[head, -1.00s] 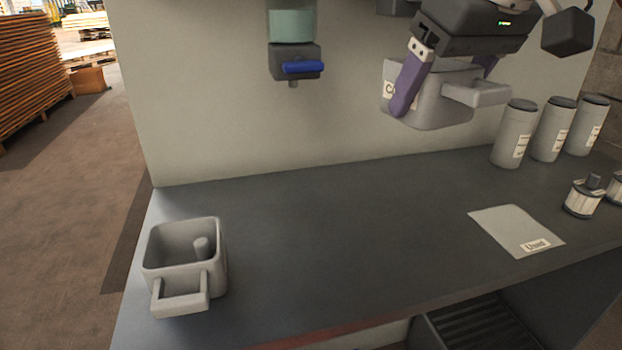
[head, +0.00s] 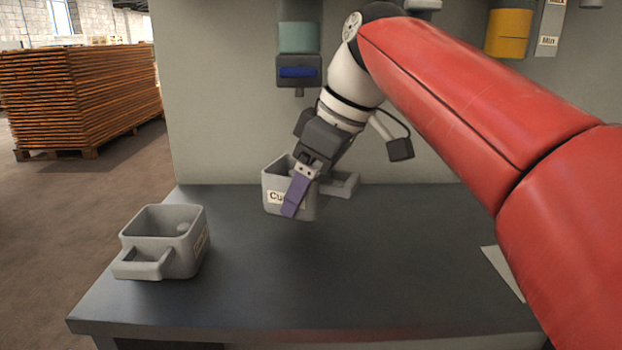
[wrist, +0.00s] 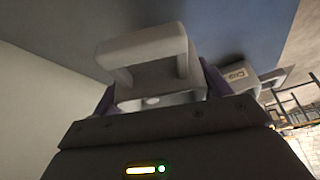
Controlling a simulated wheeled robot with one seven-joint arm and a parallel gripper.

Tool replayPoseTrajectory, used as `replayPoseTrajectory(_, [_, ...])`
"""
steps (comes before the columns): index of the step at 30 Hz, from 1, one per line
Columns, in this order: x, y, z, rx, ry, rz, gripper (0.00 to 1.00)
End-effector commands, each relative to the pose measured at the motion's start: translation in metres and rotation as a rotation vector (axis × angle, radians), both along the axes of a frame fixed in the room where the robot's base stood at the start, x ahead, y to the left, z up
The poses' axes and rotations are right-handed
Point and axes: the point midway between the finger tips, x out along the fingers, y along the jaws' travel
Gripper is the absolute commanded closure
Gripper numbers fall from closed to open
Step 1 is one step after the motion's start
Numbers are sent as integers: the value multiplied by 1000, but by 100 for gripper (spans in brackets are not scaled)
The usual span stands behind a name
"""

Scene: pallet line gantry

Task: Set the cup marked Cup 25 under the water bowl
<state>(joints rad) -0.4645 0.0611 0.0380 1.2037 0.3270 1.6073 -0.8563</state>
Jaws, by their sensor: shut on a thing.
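A grey square cup with a handle (head: 274,186) is held in my gripper (head: 297,190). Its label begins "Cu"; a purple finger hides the rest. It looks upright, a little above the counter, below and near the blue-levered tap; I cannot tell whether it touches the counter. In the wrist view the held cup's handle (wrist: 140,48) points up the picture, between the purple fingers. The teal bowl-like vessel with a dark tap block (head: 299,55) is on the wall above, presumably the water bowl; no label shows on it.
A second grey cup (head: 160,240) stands at the counter's left; its label is unreadable in the head view. A pale sheet (head: 503,270) lies at the right, partly behind my arm. A yellow dispenser (head: 508,33) hangs at upper right. The counter's front middle (head: 330,280) is clear.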

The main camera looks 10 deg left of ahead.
Motion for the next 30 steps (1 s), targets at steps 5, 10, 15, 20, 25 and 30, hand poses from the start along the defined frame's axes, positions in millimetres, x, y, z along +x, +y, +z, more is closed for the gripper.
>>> replayPoseTrajectory(5, [46, 11, 2, -1, 2, -1, 46])
replayPoseTrajectory(10, [72, 17, 2, 0, 0, -1, 46])
replayPoseTrajectory(15, [77, 18, -10, -2, 1, -2, 46])
replayPoseTrajectory(20, [76, 19, -32, -1, 1, 0, 46])
replayPoseTrajectory(25, [76, 18, -35, 0, 0, -1, 46])
replayPoseTrajectory(30, [76, 18, -36, 0, 0, -1, 46])
